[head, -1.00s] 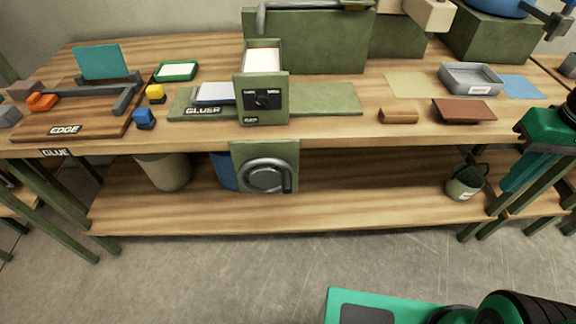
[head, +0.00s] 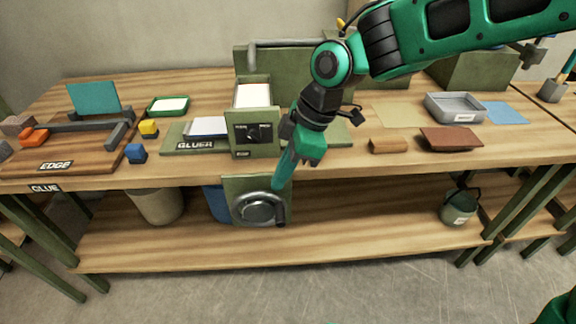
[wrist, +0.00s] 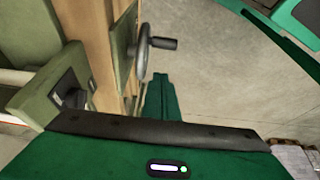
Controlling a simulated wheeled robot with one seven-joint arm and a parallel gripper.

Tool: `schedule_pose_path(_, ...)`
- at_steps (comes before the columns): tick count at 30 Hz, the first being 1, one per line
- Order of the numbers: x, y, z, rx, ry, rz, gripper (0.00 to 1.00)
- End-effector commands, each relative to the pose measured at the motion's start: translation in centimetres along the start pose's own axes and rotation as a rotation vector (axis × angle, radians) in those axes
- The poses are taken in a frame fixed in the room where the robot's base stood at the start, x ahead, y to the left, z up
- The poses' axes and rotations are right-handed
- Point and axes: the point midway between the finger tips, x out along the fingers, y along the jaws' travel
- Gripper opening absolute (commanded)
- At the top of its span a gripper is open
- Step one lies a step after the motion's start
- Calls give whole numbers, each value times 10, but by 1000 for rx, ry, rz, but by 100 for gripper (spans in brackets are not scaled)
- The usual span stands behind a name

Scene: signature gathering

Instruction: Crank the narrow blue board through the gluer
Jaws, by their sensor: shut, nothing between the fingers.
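The green gluer (head: 255,150) stands at the table's front edge, with a dial on its front. A pale-topped board with a dark bluish edge (head: 206,126) lies on its bed, left of the housing; I cannot tell for certain that it is the narrow blue board. The grey crank wheel (head: 250,214) hangs on a panel below the tabletop, its handle at the right. My gripper (head: 278,186) is shut and empty, pointing down just above the wheel's upper right. In the wrist view, the crank handle (wrist: 163,43) is beyond the shut fingers (wrist: 162,78), apparently apart.
The EDGE board (head: 95,163) with a teal plate is at the left. Yellow and blue blocks (head: 136,153) sit beside it. A wooden block (head: 388,146), brown plate (head: 450,139) and grey tray (head: 455,106) are at the right. Bins stand on the lower shelf (head: 340,235).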

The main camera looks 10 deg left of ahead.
Motion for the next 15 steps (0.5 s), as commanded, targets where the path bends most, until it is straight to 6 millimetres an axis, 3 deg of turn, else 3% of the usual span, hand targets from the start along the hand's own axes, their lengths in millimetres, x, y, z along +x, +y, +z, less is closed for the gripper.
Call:
schedule_pose_path(8,53,-1,1,2,-2,-4,0)
schedule_pose_path(15,74,0,23,5,-2,-1,0)
